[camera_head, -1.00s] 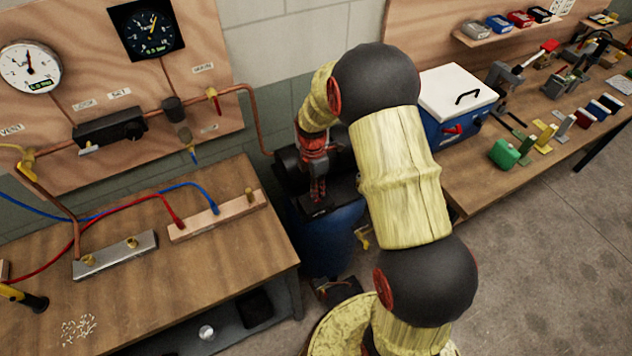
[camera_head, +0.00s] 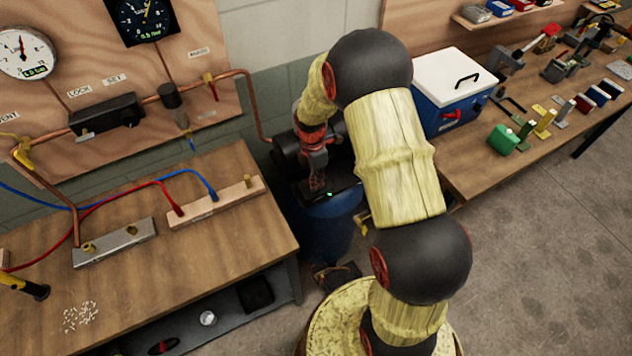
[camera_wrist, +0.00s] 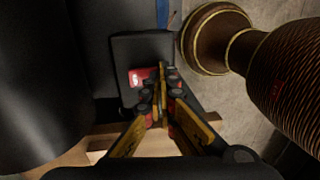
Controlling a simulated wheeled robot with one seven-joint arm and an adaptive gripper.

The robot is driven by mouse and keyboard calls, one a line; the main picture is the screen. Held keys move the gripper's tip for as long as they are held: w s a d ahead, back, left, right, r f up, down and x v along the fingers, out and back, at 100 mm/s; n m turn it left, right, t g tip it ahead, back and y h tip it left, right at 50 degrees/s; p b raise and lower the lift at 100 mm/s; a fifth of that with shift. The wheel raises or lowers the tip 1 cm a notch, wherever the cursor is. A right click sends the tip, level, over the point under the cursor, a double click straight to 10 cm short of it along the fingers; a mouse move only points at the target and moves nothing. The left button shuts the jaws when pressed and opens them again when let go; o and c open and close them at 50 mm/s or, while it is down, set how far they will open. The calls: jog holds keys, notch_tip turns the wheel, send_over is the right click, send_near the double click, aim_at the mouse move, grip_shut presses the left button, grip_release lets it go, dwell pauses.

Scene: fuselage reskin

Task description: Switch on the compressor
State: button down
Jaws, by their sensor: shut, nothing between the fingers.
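The compressor, with a blue tank (camera_head: 325,232) and a black motor body (camera_head: 287,152), stands on the floor between the two benches. In the wrist view, a black box (camera_wrist: 130,50) carries a red switch (camera_wrist: 141,78). My gripper (camera_wrist: 160,76) is shut and empty, its fingertips just right of the switch; whether they touch it I cannot tell. In the head view my gripper (camera_head: 317,186) points down at the compressor's top. A small green light (camera_head: 329,194) shows beside the fingertips. My arm hides part of the compressor.
A wooden bench (camera_head: 230,240) with hoses and manifold blocks stands left, below a panel with gauges (camera_head: 25,53). A bench (camera_head: 470,180) at right holds a blue cooler-like box (camera_head: 452,95) and tools. Open floor lies at lower right.

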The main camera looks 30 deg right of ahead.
jog(key=shift+w, duration=0.1)
jog(key=shift+w+r, duration=0.25)
jog(key=shift+w, duration=0.35)
